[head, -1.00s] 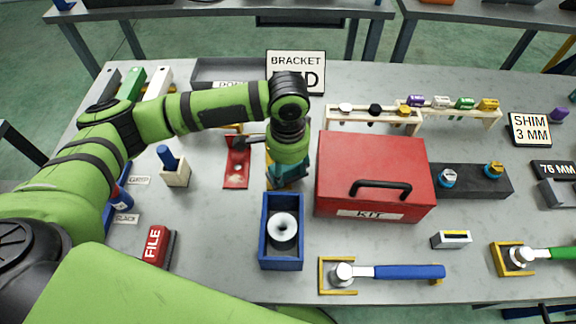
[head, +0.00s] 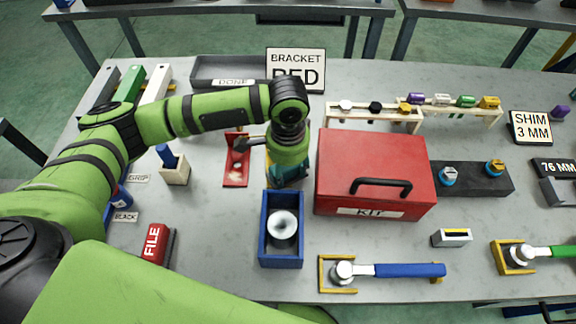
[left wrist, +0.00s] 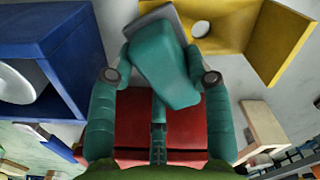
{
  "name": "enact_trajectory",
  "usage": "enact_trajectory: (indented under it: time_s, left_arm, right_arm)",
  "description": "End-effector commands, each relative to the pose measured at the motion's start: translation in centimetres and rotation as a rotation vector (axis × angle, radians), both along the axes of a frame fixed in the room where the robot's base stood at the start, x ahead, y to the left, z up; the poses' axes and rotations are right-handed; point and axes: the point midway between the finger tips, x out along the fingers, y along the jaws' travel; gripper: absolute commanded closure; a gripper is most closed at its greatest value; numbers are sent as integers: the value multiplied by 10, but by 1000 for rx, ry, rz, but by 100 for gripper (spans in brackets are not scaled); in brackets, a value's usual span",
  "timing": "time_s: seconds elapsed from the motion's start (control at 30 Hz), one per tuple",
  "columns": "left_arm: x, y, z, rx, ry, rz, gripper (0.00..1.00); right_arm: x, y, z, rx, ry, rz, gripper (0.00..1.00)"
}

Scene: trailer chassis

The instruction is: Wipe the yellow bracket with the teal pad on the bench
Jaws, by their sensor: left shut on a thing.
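The yellow bracket (left wrist: 283,42), with a round hole in one face, fills the upper right of the left wrist view. In the head view it is mostly hidden behind my left gripper (head: 288,176). My left gripper (left wrist: 160,80) is shut on the teal pad (left wrist: 165,70), a teal block with a grey end, which shows between its fingers. The grey end lies beside or over the holed face of the bracket; I cannot tell whether they touch. My right gripper is not in view.
A blue bin (head: 265,245) with a white spool stands just in front of my left gripper. A red kit box (head: 372,160) stands close on the right. A red bracket (head: 236,172) lies to the left. A sign reading BRACKET RED (head: 296,62) stands behind.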

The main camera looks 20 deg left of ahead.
Motion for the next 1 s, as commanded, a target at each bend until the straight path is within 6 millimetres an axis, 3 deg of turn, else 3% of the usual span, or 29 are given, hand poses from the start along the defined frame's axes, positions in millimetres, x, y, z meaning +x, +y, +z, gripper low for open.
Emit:
enact_trajectory:
  time_s: [0.37, 0.7, 1.0]
  left_arm:
    - [-1, 1, -5, 0, 1, 1, 76]
    - [-11, 28, -1, 1, 3, 3, 76]
    - [-15, 38, -3, 0, 0, 0, 76]
  right_arm:
    - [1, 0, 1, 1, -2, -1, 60]
    - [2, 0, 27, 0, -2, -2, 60]
    - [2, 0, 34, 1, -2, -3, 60]
